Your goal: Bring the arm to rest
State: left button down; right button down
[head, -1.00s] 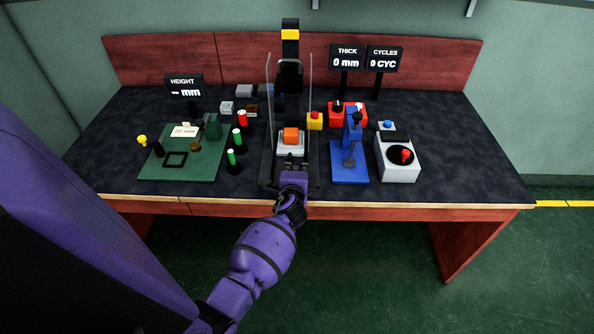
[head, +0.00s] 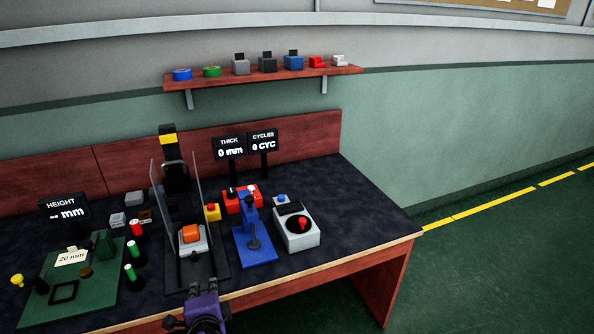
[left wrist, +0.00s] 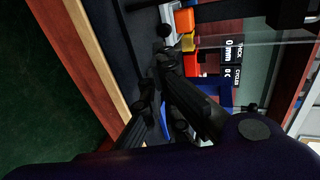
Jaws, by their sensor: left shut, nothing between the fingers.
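My left gripper (head: 203,291) is at the front edge of the workbench, below the clear-sided press in the head view. Its fingers are shut and hold nothing. They also show in the left wrist view (left wrist: 158,88), over the bench's front strip. An orange block (head: 190,233) sits on a pale plate inside the press, beyond the gripper and apart from it. The block shows at the top of the left wrist view (left wrist: 184,20). My right gripper is in neither view.
The dark workbench (head: 345,190) holds a green board (head: 98,290), a blue lever device (head: 253,247) and a grey joystick box (head: 297,228). A wall shelf (head: 262,78) carries several small items. The floor right of the bench is clear.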

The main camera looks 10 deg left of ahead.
pick_arm(q)
jog(key=s+d+f+n+h, duration=0.45)
jog(key=s+d+n, duration=0.35)
jog(key=s+d, duration=0.2)
jog(key=s+d+f+n+g+h+p, duration=0.1)
jog(key=s+d+f, duration=0.1)
jog(key=s, duration=1)
jog(key=s+d+f+n+g+h+p, duration=0.1)
jog(key=s+d+f+n+g+h, duration=0.1)
jog(key=s, duration=1)
notch_tip(320, 180, down, 2)
jog(key=shift+d+n+g, duration=0.3)
jog(key=shift+d, duration=0.2)
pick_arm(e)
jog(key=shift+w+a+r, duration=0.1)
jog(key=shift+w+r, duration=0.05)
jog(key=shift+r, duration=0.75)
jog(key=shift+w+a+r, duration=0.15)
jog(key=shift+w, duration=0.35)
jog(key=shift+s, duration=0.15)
